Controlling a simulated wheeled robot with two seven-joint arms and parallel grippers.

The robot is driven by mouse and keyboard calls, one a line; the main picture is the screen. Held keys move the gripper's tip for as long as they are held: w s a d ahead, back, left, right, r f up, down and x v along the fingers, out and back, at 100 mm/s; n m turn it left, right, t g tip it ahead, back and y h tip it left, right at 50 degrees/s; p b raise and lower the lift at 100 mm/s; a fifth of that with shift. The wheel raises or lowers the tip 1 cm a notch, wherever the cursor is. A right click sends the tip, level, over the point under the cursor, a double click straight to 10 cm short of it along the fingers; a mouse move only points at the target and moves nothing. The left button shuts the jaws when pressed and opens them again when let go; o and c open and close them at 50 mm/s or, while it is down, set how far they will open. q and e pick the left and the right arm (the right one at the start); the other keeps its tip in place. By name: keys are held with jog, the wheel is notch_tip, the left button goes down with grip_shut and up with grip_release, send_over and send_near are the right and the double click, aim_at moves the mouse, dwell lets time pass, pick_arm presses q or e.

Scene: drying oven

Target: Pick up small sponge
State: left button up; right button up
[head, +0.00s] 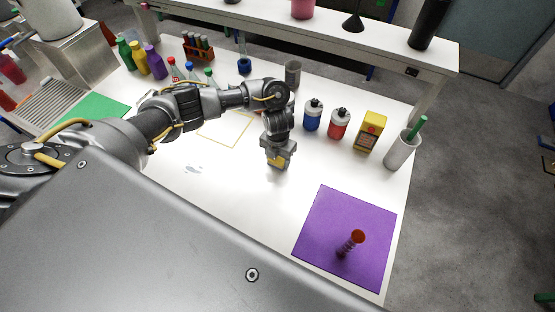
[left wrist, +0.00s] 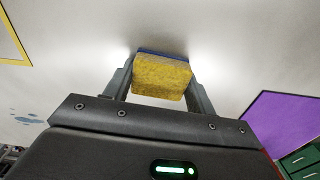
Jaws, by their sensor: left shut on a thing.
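The small sponge (left wrist: 160,78) is yellow with a thin blue layer along one edge, and it fills the space between my left fingers in the left wrist view. In the head view it shows as a small yellow patch (head: 277,161). My left gripper (head: 279,163) points down over the white table and is shut on the sponge. I cannot tell whether the sponge touches the table. My right gripper is not in view.
A purple mat (head: 325,229) with a dark red-topped object (head: 357,237) lies to the right. Blue (head: 313,115) and red (head: 338,124) bottles, a yellow box (head: 371,130) and a white cup (head: 402,150) stand behind. A yellow outlined square (head: 241,133) and bare table lie left.

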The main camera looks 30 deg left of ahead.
pick_arm(q)
jog(key=shift+w+r, duration=0.1)
jog(key=shift+r, duration=0.5)
notch_tip(320, 180, up, 3)
jog(key=shift+f+p, duration=0.1)
jog(key=shift+p, duration=0.7)
jog(key=s+a+r, duration=0.1)
jog(key=s+r, duration=0.8)
jog(key=s, duration=0.5)
jog(key=shift+a+p, duration=0.15)
jog(key=shift+p, duration=0.15)
